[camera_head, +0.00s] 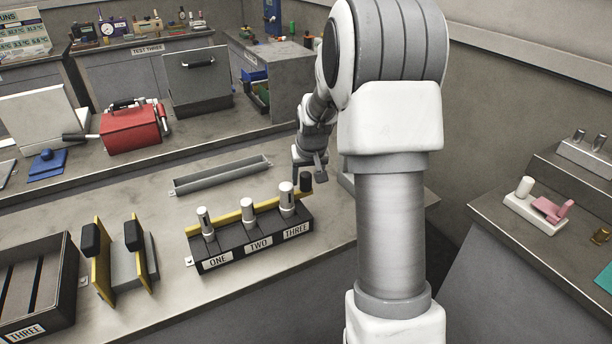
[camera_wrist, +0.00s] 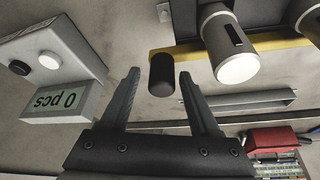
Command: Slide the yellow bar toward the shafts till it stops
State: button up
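The yellow bar (camera_head: 227,217) lies along the back of the black fixture (camera_head: 228,256) labelled ONE, TWO, THREE, behind three pale shafts. The shafts (camera_head: 205,224), (camera_head: 247,212) and (camera_head: 287,199) stand upright, one over each label. I cannot tell whether the bar touches them. A black knob (camera_head: 306,182) sits at the bar's right end. In the wrist view the knob (camera_wrist: 161,76) appears between my fingertips, with the bar (camera_wrist: 188,51) and two shafts (camera_wrist: 230,48) beyond. My gripper (camera_wrist: 159,74) is open, with gaps on both sides of the knob. In the head view it is partly hidden by my arm.
A long grey tray (camera_head: 222,176) lies behind the fixture. Yellow plates with black handles (camera_head: 103,262) stand to its left, beside a dark bin (camera_head: 38,280). A box with a "0 pcs" display (camera_wrist: 60,98) is at left in the wrist view.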

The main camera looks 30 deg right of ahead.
jog(key=shift+w+r, duration=0.1)
jog(key=shift+r, duration=0.05)
jog(key=shift+r, duration=0.25)
jog(key=p+v, duration=0.1)
jog(key=v, duration=1.5)
jog(key=shift+s+r+p, duration=0.25)
jog(key=shift+s+p, duration=0.05)
jog(key=shift+s, duration=0.1)
jog(key=shift+a, duration=0.15)
jog(key=s+a+r+n, duration=0.1)
jog(key=s+a, duration=0.4)
jog(key=s, duration=0.3)
jog(key=s+a+r+n+t+p, duration=0.1)
jog(key=s+a, duration=0.4)
jog(key=s, duration=0.2)
jog(key=s+a+r+n+y+p, duration=0.1)
jog(key=s+a, duration=0.4)
jog(key=s, duration=0.3)
jog(key=shift+s+r, duration=0.2)
jog(key=shift+s, duration=0.15)
